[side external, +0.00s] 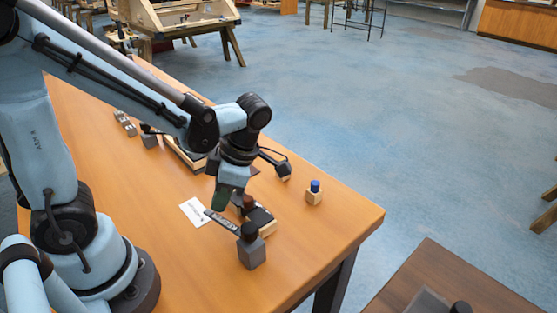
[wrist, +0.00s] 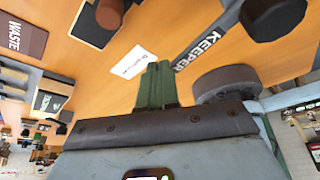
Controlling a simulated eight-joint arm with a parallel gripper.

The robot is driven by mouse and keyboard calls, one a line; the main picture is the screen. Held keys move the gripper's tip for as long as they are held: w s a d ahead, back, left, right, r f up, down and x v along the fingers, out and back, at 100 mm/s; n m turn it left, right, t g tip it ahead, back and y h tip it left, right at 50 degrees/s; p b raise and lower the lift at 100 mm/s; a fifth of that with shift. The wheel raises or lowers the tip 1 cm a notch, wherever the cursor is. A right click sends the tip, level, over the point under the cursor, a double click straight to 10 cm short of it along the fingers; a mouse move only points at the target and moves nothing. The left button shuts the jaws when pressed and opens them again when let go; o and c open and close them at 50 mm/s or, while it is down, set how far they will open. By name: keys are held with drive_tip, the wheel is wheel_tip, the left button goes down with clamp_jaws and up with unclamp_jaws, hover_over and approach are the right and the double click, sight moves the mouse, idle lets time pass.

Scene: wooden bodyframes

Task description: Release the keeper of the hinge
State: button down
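The keeper (side external: 222,221) is a flat grey bar with a lettered face. One end meets a grey block (side external: 251,254) topped by a black knob (side external: 249,231). In the wrist view the keeper (wrist: 200,43) shows its name, and a dark round knob (wrist: 272,14) is at its upper end. A dark plate on a wooden block (side external: 262,218), with a brown knob (side external: 247,203), lies behind the bar; I cannot tell if it is the hinge. My gripper (side external: 220,208) points down just above the keeper's free end. Its green fingers (wrist: 158,66) look closed together, with nothing visible between them.
A white card (side external: 194,212) lies left of the keeper. A blue-topped wooden block (side external: 314,192) stands to the right. Small grey blocks (side external: 125,123) lie farther back. The table's right corner is clear.

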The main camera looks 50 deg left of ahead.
sight(206, 210)
drive_tip(key=shift+s+d, duration=0.15)
drive_tip(key=shift+s, duration=0.8)
drive_tip(key=shift+s+d, duration=0.1)
drive_tip(key=shift+s, duration=0.85)
drive_tip(key=shift+s+d+n+g+h, duration=0.15)
drive_tip(key=shift+s+d+n+h, duration=0.15)
drive_tip(key=shift+s+n, duration=0.35)
drive_tip(key=shift+s+d+n+g+h, duration=0.15)
drive_tip(key=shift+s+d+n+h, duration=0.15)
drive_tip(key=shift+n, duration=0.55)
drive_tip(key=shift+s, duration=0.1)
drive_tip(key=shift+a, duration=0.1)
drive_tip(key=shift+w+a, duration=0.2)
drive_tip(key=shift+w, duration=0.1)
drive_tip(key=w+a, duration=0.2)
drive_tip(key=shift+w+a+r, duration=0.15)
drive_tip(key=shift+w+a, duration=0.05)
drive_tip(key=shift+a, duration=0.15)
wheel_tip(206, 210, up, 9)
drive_tip(key=w+a, duration=0.2)
drive_tip(key=shift+a, duration=0.25)
drive_tip(key=shift+w, duration=0.1)
